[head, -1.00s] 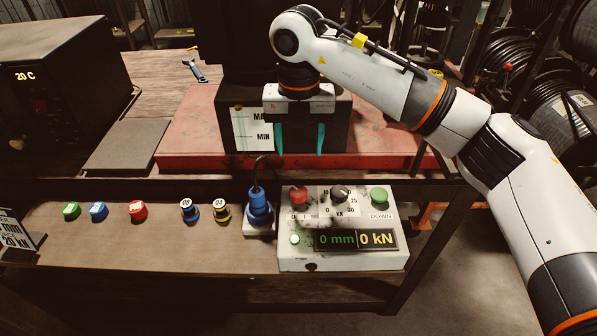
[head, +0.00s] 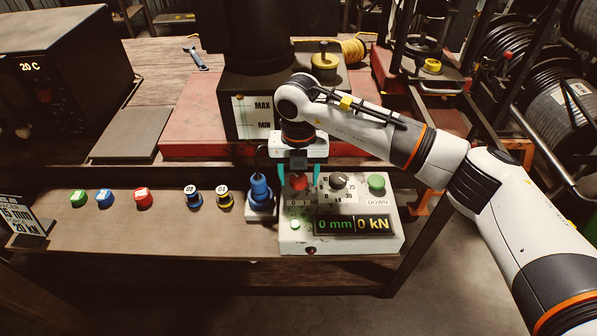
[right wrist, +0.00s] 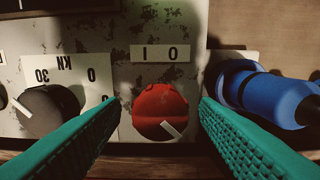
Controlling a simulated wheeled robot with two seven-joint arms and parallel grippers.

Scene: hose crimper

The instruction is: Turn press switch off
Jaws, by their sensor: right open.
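The press switch is a red rotary knob (head: 299,182) at the upper left of the white control box (head: 293,243). In the right wrist view the red knob (right wrist: 158,108) sits beside a label (right wrist: 161,54) reading I and O, and its white mark slants at the lower right of its face. My right gripper (head: 299,178) is over the knob, pointing down. Its teal fingers are open, one on each side of the knob, with gaps showing in the wrist view. Whether they reach down around it is unclear. My left gripper is not in view.
A blue plug-like part (head: 261,190) stands close left of the red knob. A black dial (head: 338,181) and a green button (head: 376,183) are to its right. The display (head: 354,224) reads 0 mm and 0 kN. A green lamp (head: 295,223) is beside it.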

